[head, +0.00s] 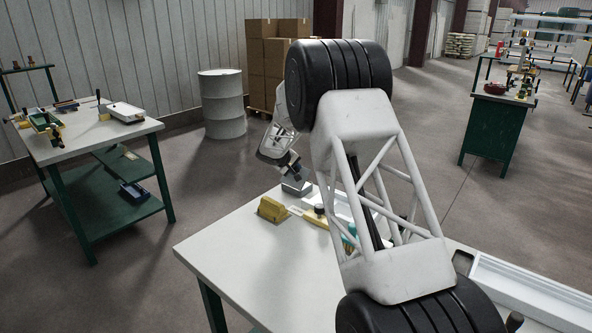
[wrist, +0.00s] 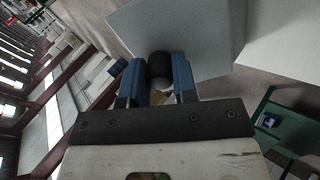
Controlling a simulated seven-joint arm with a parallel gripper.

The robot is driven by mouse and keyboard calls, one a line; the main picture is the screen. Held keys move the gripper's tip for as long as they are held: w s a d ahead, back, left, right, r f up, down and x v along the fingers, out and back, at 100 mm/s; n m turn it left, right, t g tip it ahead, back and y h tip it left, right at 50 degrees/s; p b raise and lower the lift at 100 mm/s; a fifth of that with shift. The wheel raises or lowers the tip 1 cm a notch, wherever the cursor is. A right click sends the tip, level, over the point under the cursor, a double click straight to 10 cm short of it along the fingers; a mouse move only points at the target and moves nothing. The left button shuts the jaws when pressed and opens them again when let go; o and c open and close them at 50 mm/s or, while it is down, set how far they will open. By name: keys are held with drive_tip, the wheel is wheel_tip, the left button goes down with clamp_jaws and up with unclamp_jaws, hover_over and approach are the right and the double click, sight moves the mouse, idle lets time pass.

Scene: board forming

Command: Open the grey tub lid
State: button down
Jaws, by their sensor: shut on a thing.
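The grey tub (head: 296,187) is small in the head view, near the far left edge of the white worktable. My gripper (head: 291,170) is just above it, tilted down. In the wrist view the grey tub lid (wrist: 195,30) fills the top middle as a flat grey panel. The two blue fingers of my gripper (wrist: 158,72) are shut on a black knob (wrist: 160,63) at the near edge of this panel. The tub's inside is hidden, and I cannot tell how far the lid is raised.
On the worktable (head: 225,243), a yellow block (head: 272,209) and a yellow-handled tool (head: 316,217) lie near the tub. My arm hides much of the table's middle. The table's front left is clear. A side bench (head: 82,145), a drum (head: 222,103) and cartons (head: 278,62) stand farther off.

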drive_tip(key=shift+s+a+t+h, duration=0.95)
drive_tip(key=shift+t+h, duration=0.4)
drive_tip(key=shift+s+a+t+h, duration=0.9)
drive_tip(key=shift+s+t+h, duration=0.05)
drive_tip(key=shift+t+h, duration=0.4)
drive_tip(key=c, duration=0.9)
unclamp_jaws()
drive_tip(key=f+v, duration=0.1)
drive_tip(key=v, duration=0.6)
drive_tip(key=shift+s+a+r, duration=0.3)
drive_tip(key=shift+r, duration=0.15)
